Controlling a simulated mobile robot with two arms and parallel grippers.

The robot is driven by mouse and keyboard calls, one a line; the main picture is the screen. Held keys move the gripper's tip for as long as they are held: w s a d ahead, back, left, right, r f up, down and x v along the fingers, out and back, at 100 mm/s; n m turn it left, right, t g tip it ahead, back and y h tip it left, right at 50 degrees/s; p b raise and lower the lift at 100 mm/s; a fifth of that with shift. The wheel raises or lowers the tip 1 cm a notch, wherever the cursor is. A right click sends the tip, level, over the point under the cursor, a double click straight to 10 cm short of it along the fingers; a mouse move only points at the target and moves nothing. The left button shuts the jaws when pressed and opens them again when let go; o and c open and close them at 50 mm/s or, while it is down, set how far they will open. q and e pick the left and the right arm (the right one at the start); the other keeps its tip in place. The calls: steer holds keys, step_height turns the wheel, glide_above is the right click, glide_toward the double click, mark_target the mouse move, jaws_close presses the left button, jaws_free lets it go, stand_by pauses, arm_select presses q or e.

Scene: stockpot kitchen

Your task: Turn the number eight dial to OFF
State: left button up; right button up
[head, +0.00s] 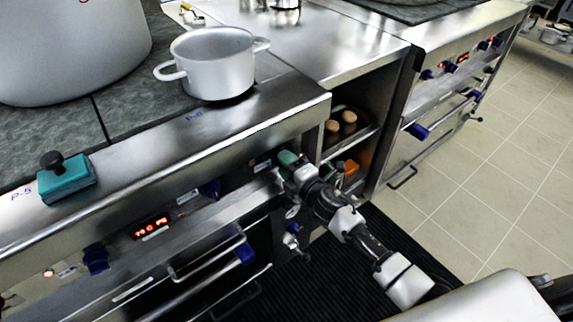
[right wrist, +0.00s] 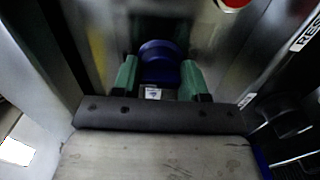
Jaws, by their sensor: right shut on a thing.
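My right gripper (head: 288,160) reaches the front panel of the stove near its right end, with its green fingertips against the panel. In the right wrist view, the green fingers (right wrist: 160,72) stand on both sides of a round blue dial (right wrist: 160,55) and are shut on it. A small white tag shows just below the dial, but its print is too small to read. In the head view the gripper hides this dial. I cannot read a number eight or an OFF mark. My left gripper is not in view.
Other blue dials (head: 210,188) (head: 96,259) sit along the panel beside a red display (head: 151,226). Oven handles run below. A white pot (head: 213,66) and a teal box (head: 67,179) stand on top. An open shelf (head: 352,140) is right of the gripper.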

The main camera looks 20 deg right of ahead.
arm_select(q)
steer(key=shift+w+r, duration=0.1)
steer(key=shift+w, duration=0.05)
arm_select(e)
steer(key=shift+f, duration=0.1)
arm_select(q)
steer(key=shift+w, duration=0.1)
arm_select(e)
steer(key=o, duration=0.9)
steer(key=shift+c, duration=0.2)
steer(key=shift+s, duration=0.1)
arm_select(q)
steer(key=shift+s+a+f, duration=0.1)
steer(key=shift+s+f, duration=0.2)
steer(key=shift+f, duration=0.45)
arm_select(e)
steer(key=v, duration=1)
steer(key=shift+s, duration=0.3)
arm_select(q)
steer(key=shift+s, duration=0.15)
arm_select(e)
steer(key=shift+d, duration=0.15)
